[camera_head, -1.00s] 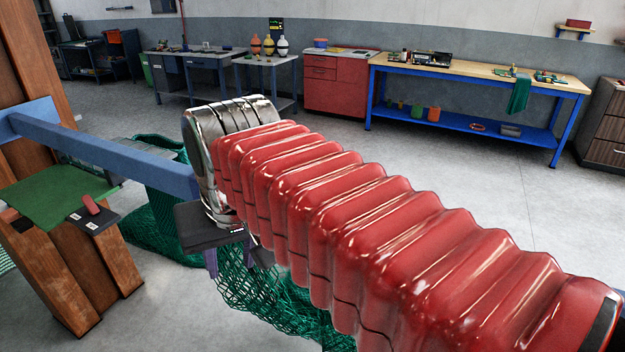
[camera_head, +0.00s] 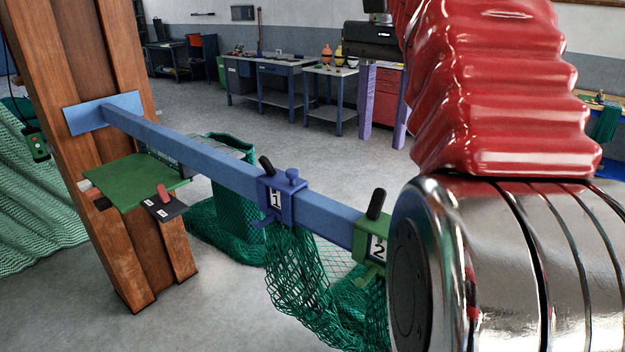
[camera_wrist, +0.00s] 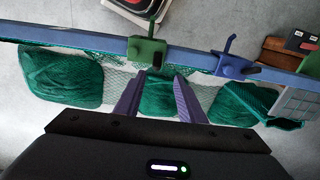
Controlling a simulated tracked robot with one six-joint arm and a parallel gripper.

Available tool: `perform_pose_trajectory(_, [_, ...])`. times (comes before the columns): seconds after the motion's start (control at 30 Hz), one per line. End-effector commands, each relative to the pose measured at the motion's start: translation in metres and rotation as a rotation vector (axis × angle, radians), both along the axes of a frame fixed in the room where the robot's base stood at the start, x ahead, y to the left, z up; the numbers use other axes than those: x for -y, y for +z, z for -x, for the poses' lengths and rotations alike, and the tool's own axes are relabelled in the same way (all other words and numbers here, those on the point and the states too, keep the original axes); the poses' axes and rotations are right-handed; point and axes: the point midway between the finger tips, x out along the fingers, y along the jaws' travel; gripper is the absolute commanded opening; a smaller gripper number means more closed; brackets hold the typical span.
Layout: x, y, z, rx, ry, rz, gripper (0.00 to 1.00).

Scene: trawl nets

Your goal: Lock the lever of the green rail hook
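The green rail hook (camera_head: 366,250), labelled 2, sits on the blue rail (camera_head: 222,166). Its lever (camera_head: 376,204) has a black grip and stands up, tilted, above the hook. My silver arm joint hides the hook's right side. My gripper (camera_head: 382,140) has two purple fingers spread apart and pointing down, empty and apart from the hook. The wrist view also shows the open fingers (camera_wrist: 159,78), with green netting behind them.
A blue-purple hook (camera_head: 276,203), labelled 1, with a black-gripped lever, sits left of the green one. Green netting (camera_head: 305,280) hangs below the rail. A wooden post (camera_head: 95,110) carries the rail and a green shelf (camera_head: 135,182). Workbenches stand far behind, with open floor between.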

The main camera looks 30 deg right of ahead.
Motion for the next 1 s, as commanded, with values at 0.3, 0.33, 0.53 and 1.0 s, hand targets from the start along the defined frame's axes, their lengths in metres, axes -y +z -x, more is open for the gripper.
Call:
perform_pose_trajectory(0.3, [0.006,0.005,0.003,-0.011,-0.034,-0.008,0.36])
perform_pose_trajectory(0.33, [0.006,0.005,0.003,-0.011,-0.033,-0.008,0.36])
perform_pose_trajectory(0.53, [0.006,0.004,0.003,-0.010,-0.033,-0.007,0.36])
perform_pose_trajectory(1.0, [0.006,-0.033,0.003,-0.013,-0.033,-0.009,0.36])
